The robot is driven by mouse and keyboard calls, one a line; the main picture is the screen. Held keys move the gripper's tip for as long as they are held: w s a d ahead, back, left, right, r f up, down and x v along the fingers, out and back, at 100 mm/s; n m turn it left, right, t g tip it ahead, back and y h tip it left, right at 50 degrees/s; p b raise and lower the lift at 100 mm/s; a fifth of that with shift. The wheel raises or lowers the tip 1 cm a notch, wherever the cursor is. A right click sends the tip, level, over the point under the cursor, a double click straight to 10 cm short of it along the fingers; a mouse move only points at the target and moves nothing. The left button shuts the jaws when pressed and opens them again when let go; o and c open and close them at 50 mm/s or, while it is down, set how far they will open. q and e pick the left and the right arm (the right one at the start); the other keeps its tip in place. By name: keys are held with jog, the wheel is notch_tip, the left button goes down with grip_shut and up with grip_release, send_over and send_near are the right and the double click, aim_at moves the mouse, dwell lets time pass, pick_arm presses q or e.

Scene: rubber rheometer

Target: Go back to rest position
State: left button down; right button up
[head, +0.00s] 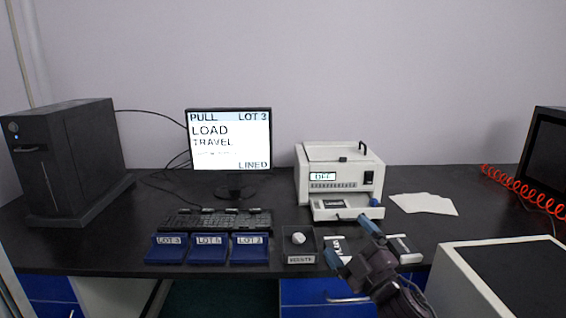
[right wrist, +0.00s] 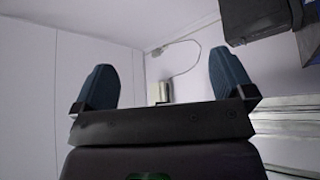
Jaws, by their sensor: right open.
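My right gripper (head: 356,243) is open and empty in the head view. It hangs over the front edge of the black table (head: 110,245), in front of the white machine (head: 340,170). Parts of small labelled items on the table are hidden behind the gripper. My left gripper is in neither view.
The white machine's tray (head: 347,213) is out at its front. Three blue labelled holders (head: 208,249), a keyboard (head: 215,221) and a monitor (head: 231,138) stand left. White sheets (head: 424,203) lie right of the machine. A white-sided box (head: 480,285) stands at front right.

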jog(key=s+d+f+m+g+h, duration=0.2)
jog(key=s+d+f+m+h, duration=0.2)
jog(key=s+f+m, duration=0.3)
jog(key=s+d+f+m+g+h, duration=0.1)
jog(key=s+d+f+m+h, duration=0.25)
jog(key=f, duration=0.55)
jog(key=s+d+f+m+g+h, duration=0.1)
jog(key=s+d+f+m+g, duration=0.1)
jog(key=s+f, duration=0.5)
jog(key=s+d+f+m+g+h+p, duration=0.1)
jog(key=s+d+f+m+g, duration=0.2)
jog(key=s+f, duration=0.4)
jog(key=s+d, duration=0.1)
jog(key=s, duration=0.8)
jog(key=shift+f, duration=0.2)
